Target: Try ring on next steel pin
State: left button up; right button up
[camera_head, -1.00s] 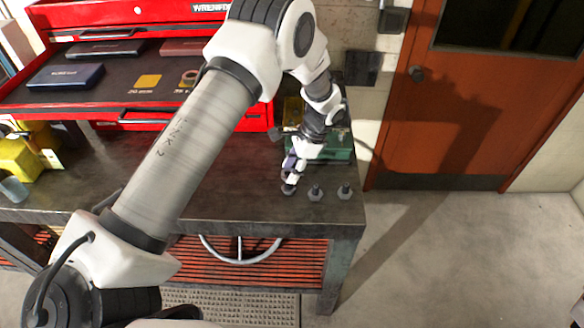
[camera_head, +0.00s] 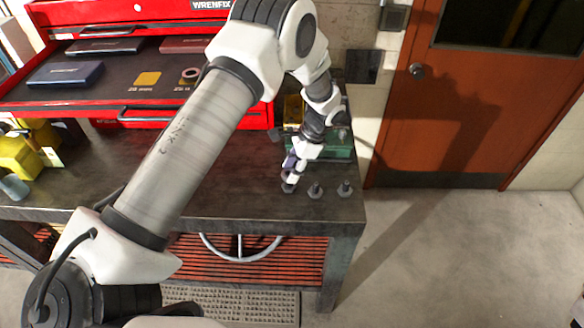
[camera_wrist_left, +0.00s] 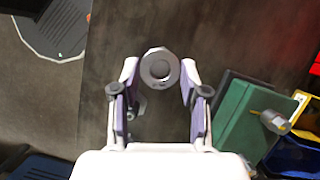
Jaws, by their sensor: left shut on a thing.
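Several views show steel pins on hexagonal bases near the bench's right front corner. In the head view, the left pin (camera_head: 288,188) is directly under my left gripper (camera_head: 290,174), with the middle pin (camera_head: 316,190) and right pin (camera_head: 345,188) standing free to its right. In the left wrist view, my left gripper (camera_wrist_left: 160,76) is shut on a grey ring (camera_wrist_left: 160,67), over a pale hexagonal base. I cannot tell whether the ring is around the pin or just above it. Another pin (camera_wrist_left: 136,105) is partly hidden by a finger. My right gripper is out of view.
A green case (camera_head: 336,152) stands behind the pins; in the left wrist view, a metal piece (camera_wrist_left: 274,122) shows over it. A red tool chest (camera_head: 224,114) stands at the back, yellow items (camera_head: 18,158) at the left. The bench front (camera_head: 240,205) is clear.

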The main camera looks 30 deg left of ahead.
pick_arm(q)
jog(key=shift+f, duration=0.1)
jog(key=shift+f, duration=0.3)
dwell(0.4)
jog(key=o, duration=1.2)
jog(key=v, duration=1.2)
